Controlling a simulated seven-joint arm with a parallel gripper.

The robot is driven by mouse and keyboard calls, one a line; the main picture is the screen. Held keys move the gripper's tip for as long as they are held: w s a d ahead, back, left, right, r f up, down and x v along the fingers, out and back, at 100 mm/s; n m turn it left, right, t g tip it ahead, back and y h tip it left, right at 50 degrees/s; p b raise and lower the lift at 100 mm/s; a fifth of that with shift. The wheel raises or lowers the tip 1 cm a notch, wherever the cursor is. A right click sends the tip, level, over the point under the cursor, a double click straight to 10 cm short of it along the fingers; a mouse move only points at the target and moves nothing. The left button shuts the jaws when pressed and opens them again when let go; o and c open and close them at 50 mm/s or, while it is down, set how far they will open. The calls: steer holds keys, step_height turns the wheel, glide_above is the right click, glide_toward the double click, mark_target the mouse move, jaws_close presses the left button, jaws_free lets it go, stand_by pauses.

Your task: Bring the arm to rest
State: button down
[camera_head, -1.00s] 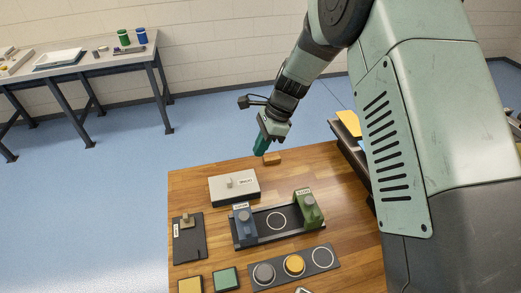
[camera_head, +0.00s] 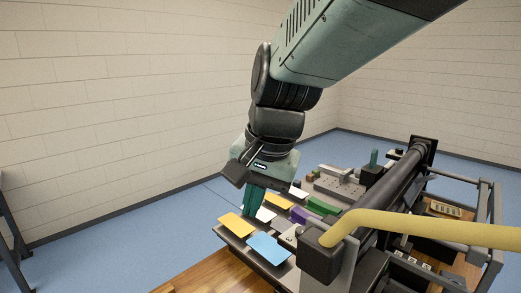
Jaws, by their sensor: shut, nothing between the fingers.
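My gripper (camera_head: 252,212) shows near the middle of the view, pointing down with its teal fingers together and nothing held. It hangs in front of or over a dark tray with coloured flat cards; I cannot tell how far above them the fingertips are. Part of a white card (camera_head: 265,214) is hidden behind the fingers. My arm comes in from the upper right and bends down to the gripper.
A yellow card (camera_head: 237,231) and a blue card (camera_head: 269,248) lie close to the gripper. A machine with a long dark roller (camera_head: 400,178) and a thick yellow bar (camera_head: 440,225) stands at right. A wooden table corner (camera_head: 215,275) shows below. Blue floor (camera_head: 110,245) is open at left.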

steer(key=s+d+r+n+t+h, duration=0.2)
steer(key=s+d+n+t, duration=0.1)
steer(key=s+d, duration=0.9)
steer(key=shift+s+d+r, duration=0.15)
steer(key=shift+s+r, duration=0.2)
steer(key=shift+s, duration=0.4)
